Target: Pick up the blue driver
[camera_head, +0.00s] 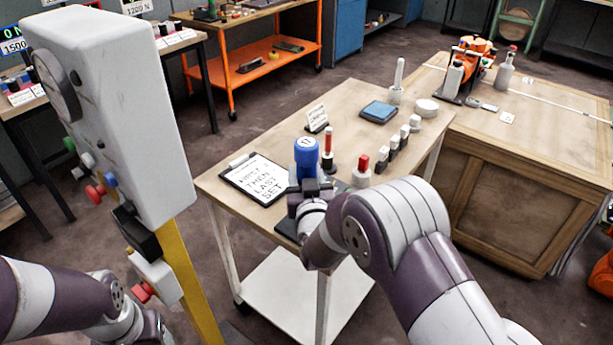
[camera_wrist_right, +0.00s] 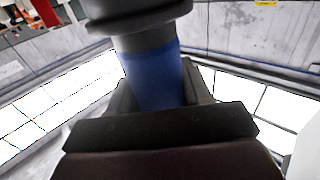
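The blue driver (camera_head: 307,153) stands upright at the near part of the wooden cart top, with a round marked cap on top. My right gripper (camera_head: 311,187) is at its lower part, on the near side. In the right wrist view the driver's blue body (camera_wrist_right: 153,80) sits between the two fingers, which press close on both sides with no visible gap. A dark grey collar shows above the blue part. The driver's lower end is hidden by my gripper. My left arm is at the lower left, and its gripper is out of view.
A clipboard (camera_head: 258,178) lies left of the driver. A blue pad (camera_head: 379,112) lies farther back. A white control box (camera_head: 110,110) stands at left.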

